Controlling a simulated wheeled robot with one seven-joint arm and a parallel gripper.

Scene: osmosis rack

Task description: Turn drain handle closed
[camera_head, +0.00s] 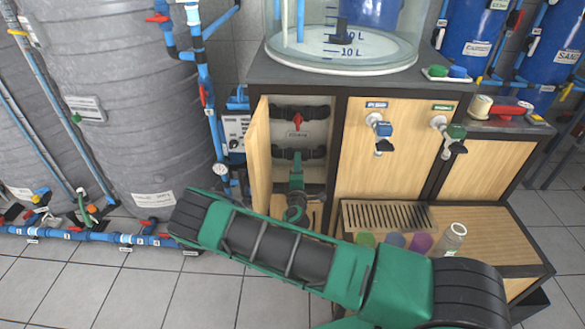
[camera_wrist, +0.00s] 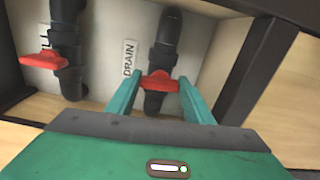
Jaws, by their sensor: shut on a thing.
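The red drain handle (camera_wrist: 160,82) sits on a dark valve in the wrist view, beside a label (camera_wrist: 130,57) reading "DRAIN". It lies crosswise to its dark pipe (camera_wrist: 168,40). My green gripper (camera_wrist: 161,77) is shut on the handle, with one finger at each end of it. In the head view my gripper (camera_head: 297,170) reaches into the open cabinet at the lower pipe (camera_head: 312,153), and hides the drain handle there.
A second red handle (camera_wrist: 43,60) sits on the neighbouring pipe in the wrist view; the upper red handle (camera_head: 297,119) shows in the head view. An open wooden door (camera_head: 260,155) stands left of the opening. A dark cabinet post (camera_wrist: 255,70) is close on the right.

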